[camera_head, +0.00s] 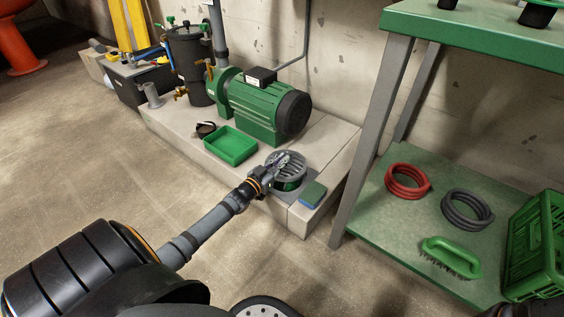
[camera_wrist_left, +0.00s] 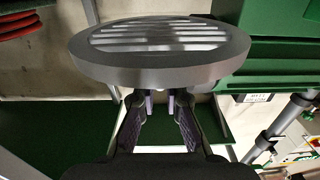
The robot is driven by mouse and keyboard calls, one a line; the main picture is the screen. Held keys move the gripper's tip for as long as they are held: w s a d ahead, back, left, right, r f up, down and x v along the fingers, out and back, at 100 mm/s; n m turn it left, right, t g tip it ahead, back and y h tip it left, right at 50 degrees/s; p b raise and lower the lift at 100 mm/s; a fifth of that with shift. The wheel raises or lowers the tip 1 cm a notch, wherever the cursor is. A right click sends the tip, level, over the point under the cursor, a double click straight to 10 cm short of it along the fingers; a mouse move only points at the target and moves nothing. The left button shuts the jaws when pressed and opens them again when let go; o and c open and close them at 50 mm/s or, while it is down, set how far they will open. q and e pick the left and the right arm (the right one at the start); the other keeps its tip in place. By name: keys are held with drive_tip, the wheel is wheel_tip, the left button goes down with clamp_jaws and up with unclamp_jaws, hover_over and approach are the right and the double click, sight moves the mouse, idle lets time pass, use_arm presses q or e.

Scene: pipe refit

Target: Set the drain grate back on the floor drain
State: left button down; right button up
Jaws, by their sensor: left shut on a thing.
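The drain grate (camera_head: 291,161) is a round grey disc with parallel slots. My left gripper (camera_head: 277,165) is shut on its near side. In the left wrist view the grate (camera_wrist_left: 160,73) fills the top middle, its rim just beyond the fingertips of my left gripper (camera_wrist_left: 158,108). In the head view the grate is above the floor drain (camera_head: 291,193), a grey square surround on the plinth's front right part. The grate and gripper hide most of the drain's opening, and I cannot tell whether they touch it. My right gripper is out of view.
A blue and green sponge (camera_head: 312,194) lies right of the drain. A green tray (camera_head: 230,146) sits to its left, and a green motor pump (camera_head: 265,105) stands behind. A green-shelved rack (camera_head: 385,230) with hoses and a brush stands at right.

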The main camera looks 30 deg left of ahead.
sight(282, 172)
use_arm(q)
drive_tip(key=shift+f+b, duration=0.65)
wheel_tip(282, 172, down, 5)
drive_tip(key=b, duration=0.4)
drive_tip(key=shift+r+b, duration=0.2)
drive_tip(key=shift+b, duration=0.15)
drive_tip(key=shift+r+p, duration=0.15)
drive_tip(key=shift+p, duration=0.35)
drive_tip(key=shift+f+b, duration=0.35)
drive_tip(key=shift+f, duration=0.2)
idle(0.5)
drive_tip(key=c, duration=1.7)
unclamp_jaws()
drive_tip(key=shift+f, duration=0.15)
